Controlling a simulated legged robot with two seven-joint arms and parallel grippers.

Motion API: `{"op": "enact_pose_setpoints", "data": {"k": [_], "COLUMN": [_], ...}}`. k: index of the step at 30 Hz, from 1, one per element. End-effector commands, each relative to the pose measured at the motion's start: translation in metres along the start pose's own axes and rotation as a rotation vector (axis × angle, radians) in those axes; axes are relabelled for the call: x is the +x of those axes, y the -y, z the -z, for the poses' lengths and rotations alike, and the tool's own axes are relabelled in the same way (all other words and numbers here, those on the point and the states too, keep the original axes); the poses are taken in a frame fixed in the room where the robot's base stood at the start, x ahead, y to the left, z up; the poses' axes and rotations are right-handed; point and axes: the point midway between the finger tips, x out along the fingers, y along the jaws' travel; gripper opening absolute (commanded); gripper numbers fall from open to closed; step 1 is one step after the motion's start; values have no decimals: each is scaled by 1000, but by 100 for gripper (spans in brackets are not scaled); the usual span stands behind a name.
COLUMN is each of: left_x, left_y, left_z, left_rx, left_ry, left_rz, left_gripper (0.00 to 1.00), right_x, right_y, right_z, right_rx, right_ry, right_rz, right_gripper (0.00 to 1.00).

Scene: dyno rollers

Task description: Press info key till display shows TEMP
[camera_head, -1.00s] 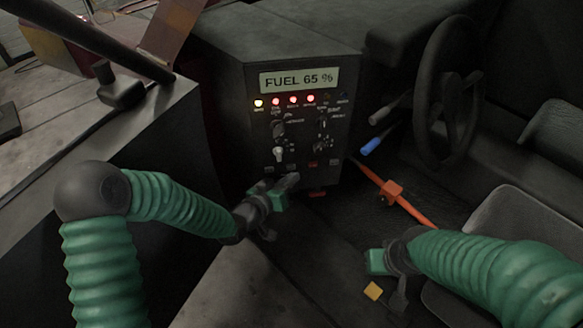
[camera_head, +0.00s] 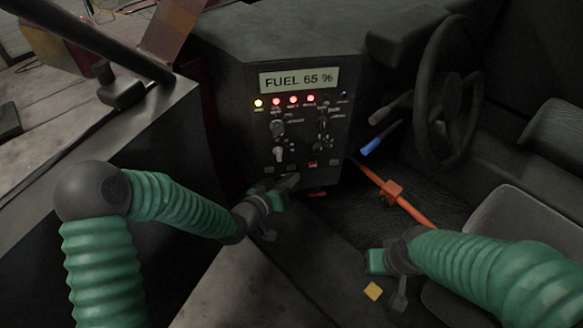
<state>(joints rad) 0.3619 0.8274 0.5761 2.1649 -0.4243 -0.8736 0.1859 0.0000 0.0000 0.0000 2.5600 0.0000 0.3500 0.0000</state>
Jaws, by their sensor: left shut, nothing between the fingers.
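The display (camera_head: 298,79) at the top of the dark control panel (camera_head: 345,130) reads "FUEL 65 %". Below it is a row of small lamps (camera_head: 276,101), one yellow and several red. Knobs and switches (camera_head: 278,128) sit under the lamps, and small keys (camera_head: 313,163) line the panel's bottom; their labels are too small to read, so I cannot tell which is the info key. My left gripper (camera_head: 290,182) is shut and empty, just in front of the panel's lower edge and partly covering it. My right gripper (camera_head: 372,262) is low at right, away from the panel; its fingers are unclear.
A steering wheel (camera_head: 447,92) and a blue-tipped lever (camera_head: 378,140) are right of the panel. An orange bar (camera_head: 405,205) slants across the floor. A seat (camera_head: 525,225) is at right. A yellow piece (camera_head: 373,291) lies on the floor.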

Motion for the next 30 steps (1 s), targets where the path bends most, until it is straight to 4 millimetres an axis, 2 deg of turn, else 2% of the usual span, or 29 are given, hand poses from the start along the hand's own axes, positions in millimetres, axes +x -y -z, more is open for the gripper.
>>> {"op": "enact_pose_setpoints", "data": {"k": [30], "left_x": [7], "left_y": [5], "left_z": [7], "left_rx": [0], "left_ry": [0], "left_rz": [0], "left_gripper": [0], "right_x": [-3], "right_y": [0], "right_z": [1], "right_rx": [0], "right_ry": [0], "right_rz": [0], "right_gripper": [0]}}
